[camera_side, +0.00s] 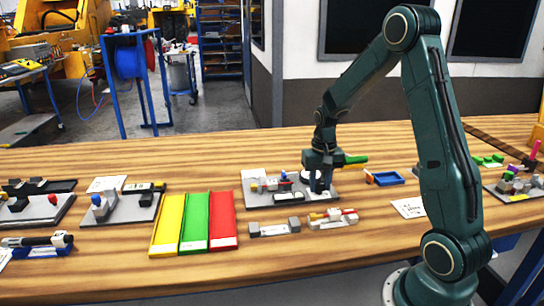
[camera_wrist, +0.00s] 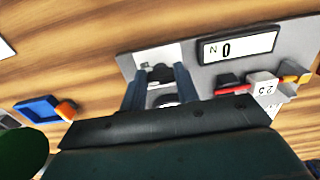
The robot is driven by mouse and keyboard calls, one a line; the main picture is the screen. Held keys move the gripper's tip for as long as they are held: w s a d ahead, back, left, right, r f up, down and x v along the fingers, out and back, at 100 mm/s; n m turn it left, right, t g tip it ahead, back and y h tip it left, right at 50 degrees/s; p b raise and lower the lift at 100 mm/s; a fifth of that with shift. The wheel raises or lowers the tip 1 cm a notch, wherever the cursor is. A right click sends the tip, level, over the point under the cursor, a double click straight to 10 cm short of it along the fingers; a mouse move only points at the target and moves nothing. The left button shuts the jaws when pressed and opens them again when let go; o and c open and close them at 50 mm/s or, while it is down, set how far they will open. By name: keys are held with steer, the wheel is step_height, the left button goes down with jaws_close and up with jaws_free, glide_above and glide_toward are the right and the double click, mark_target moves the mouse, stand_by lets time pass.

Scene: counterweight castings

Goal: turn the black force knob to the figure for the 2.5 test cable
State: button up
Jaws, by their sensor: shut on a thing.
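My gripper (camera_side: 319,187) is over the right part of a grey test plate (camera_side: 262,188). In the wrist view my gripper (camera_wrist: 160,82) has its two fingers on either side of the black knob (camera_wrist: 160,74), shut on it. A white face shows around the knob, but its figures cannot be read.
Yellow, green and red trays (camera_side: 168,224) lie left of the plate. Grey blocks (camera_side: 274,229) with small parts sit in front. A blue tray (camera_side: 387,178) lies to the right, with a white card (camera_side: 409,207) near it. Other fixtures (camera_side: 122,205) stand at far left.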

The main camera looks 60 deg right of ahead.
mark_target(320, 185)
steer(key=o, duration=1)
steer(key=shift+r, duration=0.15)
step_height(320, 185, up, 14)
steer(key=shift+f, duration=0.2)
steer(key=shift+c, duration=0.3)
